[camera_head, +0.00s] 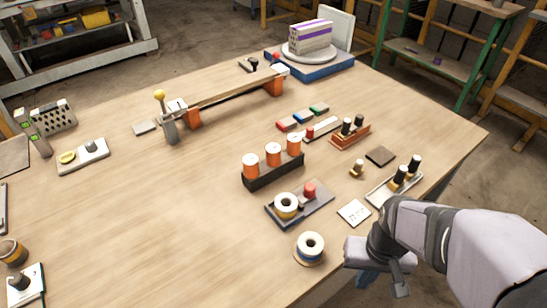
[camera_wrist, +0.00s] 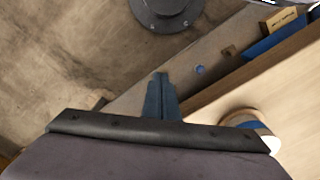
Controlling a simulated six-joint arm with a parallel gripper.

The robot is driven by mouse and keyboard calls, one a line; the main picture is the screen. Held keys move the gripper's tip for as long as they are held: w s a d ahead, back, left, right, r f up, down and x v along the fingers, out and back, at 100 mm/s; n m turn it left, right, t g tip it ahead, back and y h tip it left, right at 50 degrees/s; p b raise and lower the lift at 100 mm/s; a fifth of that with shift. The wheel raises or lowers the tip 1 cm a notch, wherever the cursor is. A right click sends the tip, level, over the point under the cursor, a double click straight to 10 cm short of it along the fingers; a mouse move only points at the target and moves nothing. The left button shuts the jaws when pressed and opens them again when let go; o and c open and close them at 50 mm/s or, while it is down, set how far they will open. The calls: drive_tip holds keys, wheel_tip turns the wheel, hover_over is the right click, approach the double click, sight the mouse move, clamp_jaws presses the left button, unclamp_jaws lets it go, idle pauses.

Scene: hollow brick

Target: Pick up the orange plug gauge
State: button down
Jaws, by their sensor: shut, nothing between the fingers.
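Three orange cylinders with pale tops (camera_head: 273,155) stand upright in a row in a dark block (camera_head: 262,178) near the table's middle. An orange-red block (camera_head: 350,137) farther right holds upright black-topped pins (camera_head: 346,126). I cannot tell for certain which of these is the orange plug gauge. My gripper (camera_head: 366,282) is at the table's front right edge, well apart from both. In the wrist view its blue fingers (camera_wrist: 160,92) are together and empty, over the table edge and floor.
A spool (camera_head: 310,246) stands near my gripper; another ring (camera_head: 286,204) and a red knob (camera_head: 309,190) are on a dark tray (camera_head: 318,207). A white card (camera_head: 354,212) and a pale two-pin holder (camera_head: 392,189) lie near my arm. The table's left middle is clear.

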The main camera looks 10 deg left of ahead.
drive_tip(key=c, duration=2.5)
unclamp_jaws()
drive_tip(key=o, duration=1.3)
